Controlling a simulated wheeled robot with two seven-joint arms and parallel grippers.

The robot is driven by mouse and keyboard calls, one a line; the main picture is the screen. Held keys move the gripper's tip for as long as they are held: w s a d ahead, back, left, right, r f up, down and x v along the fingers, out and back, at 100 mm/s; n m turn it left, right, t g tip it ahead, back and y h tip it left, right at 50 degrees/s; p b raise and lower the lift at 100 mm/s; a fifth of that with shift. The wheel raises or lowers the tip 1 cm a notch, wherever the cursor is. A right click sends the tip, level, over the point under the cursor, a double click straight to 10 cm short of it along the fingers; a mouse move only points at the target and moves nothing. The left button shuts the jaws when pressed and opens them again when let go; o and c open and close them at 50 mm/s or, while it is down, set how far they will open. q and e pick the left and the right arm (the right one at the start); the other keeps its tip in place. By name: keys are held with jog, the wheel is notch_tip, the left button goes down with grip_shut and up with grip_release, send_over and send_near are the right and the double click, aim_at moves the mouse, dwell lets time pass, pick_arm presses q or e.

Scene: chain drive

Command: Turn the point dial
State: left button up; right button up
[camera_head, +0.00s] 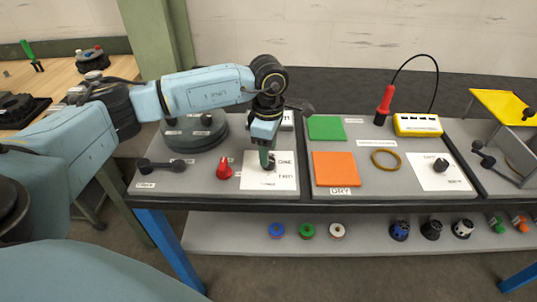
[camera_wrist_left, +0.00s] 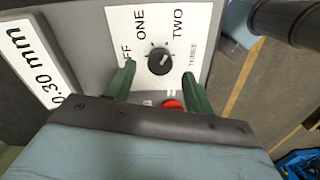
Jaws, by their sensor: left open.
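The point dial (camera_wrist_left: 159,60) is a small black knob with a pale pointer line. It sits on a white label card (camera_wrist_left: 199,22) marked OFF, ONE, TWO and THREE. In the head view the card (camera_head: 287,183) lies on the grey bench, and my left gripper mostly hides the dial. My left gripper (camera_head: 268,166) points down over the card. In the left wrist view its two green fingers (camera_wrist_left: 158,82) are spread apart, with the dial showing just beyond and between the tips; whether they touch it cannot be told. My right gripper is not in view.
A red knob (camera_head: 224,169) stands just left of the card and also shows in the left wrist view (camera_wrist_left: 173,104). A black lever (camera_head: 162,165) lies further left. A dark round plate (camera_head: 195,133) is behind. Green (camera_head: 327,127) and orange (camera_head: 335,169) squares lie right.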

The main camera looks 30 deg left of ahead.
pick_arm(q)
notch_tip(320, 180, up, 10)
jog(key=shift+r, duration=0.15)
jog(key=shift+d, duration=0.1)
dwell(0.5)
